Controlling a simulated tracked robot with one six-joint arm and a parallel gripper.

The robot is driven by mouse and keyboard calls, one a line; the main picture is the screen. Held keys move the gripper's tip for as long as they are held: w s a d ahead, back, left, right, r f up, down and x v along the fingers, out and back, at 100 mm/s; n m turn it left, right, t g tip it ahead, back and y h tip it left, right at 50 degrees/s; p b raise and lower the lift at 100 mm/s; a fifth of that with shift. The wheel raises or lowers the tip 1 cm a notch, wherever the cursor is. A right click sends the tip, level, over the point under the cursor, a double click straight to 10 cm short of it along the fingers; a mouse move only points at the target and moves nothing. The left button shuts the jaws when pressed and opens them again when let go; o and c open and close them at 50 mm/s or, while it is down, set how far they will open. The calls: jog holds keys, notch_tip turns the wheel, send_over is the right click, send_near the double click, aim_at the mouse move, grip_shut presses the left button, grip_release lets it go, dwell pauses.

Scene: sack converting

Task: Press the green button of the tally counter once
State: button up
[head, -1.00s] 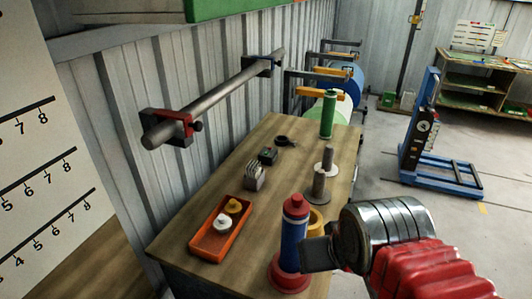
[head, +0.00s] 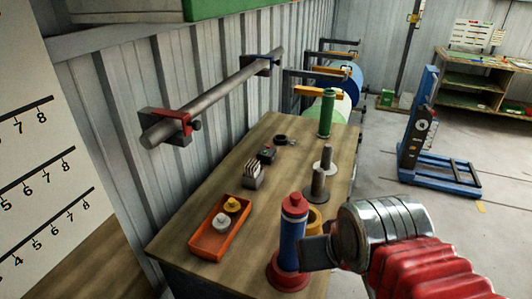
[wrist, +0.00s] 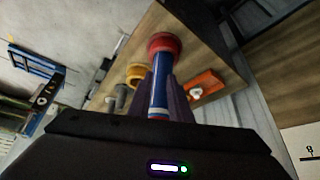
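The tally counter appears to be the small dark box (head: 267,154) near the middle of the workbench in the head view. Its green button is too small to make out clearly. My gripper (head: 306,253) is at the near right edge of the bench, well short of the box. It is beside a blue column with a red cap and red base (head: 293,236), overlapping its right side. In the wrist view my two fingers (wrist: 165,100) stand apart with the blue column (wrist: 160,85) showing between them. I cannot tell whether they touch it. The box is not distinguishable in the wrist view.
An orange tray (head: 197,245) with a white and a yellow piece lies at the near left. A slotted block (head: 253,177), grey spindles (head: 319,186) and a green column (head: 327,114) stand on the bench. A wall-mounted bar (head: 215,98) runs along the left.

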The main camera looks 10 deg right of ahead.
grip_shut()
dwell(1.2)
